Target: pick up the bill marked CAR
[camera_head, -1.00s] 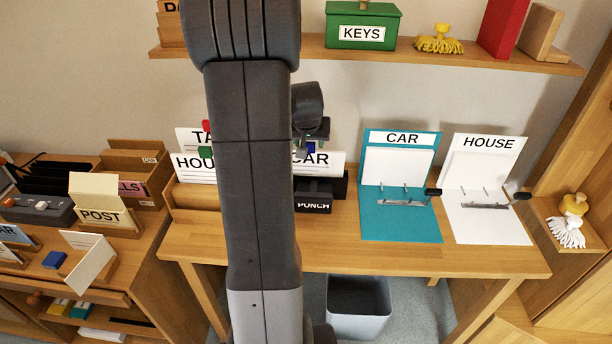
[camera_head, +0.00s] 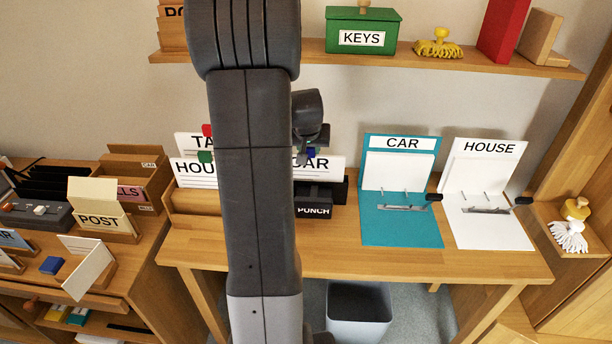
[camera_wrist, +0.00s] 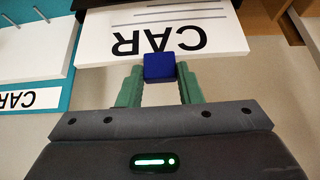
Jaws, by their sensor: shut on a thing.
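The bill marked CAR (camera_head: 326,166) is a white card with black lettering, standing behind the punch on the desk in the head view. In the wrist view the bill (camera_wrist: 205,38) appears upside down, with a blue tab (camera_wrist: 160,67) on its near edge. My gripper (camera_wrist: 160,75) has its two green fingers on either side of this tab, shut on it. In the head view my gripper (camera_head: 316,143) is small and partly hidden behind my arm. My arm also hides the left part of the bill.
The black punch (camera_head: 315,206) stands just in front of the bill. Cards marked HOU (camera_head: 190,170) stand to the left. A teal CAR folder (camera_head: 402,228) and a white HOUSE folder (camera_head: 495,232) lie to the right. A shelf (camera_head: 450,62) runs above.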

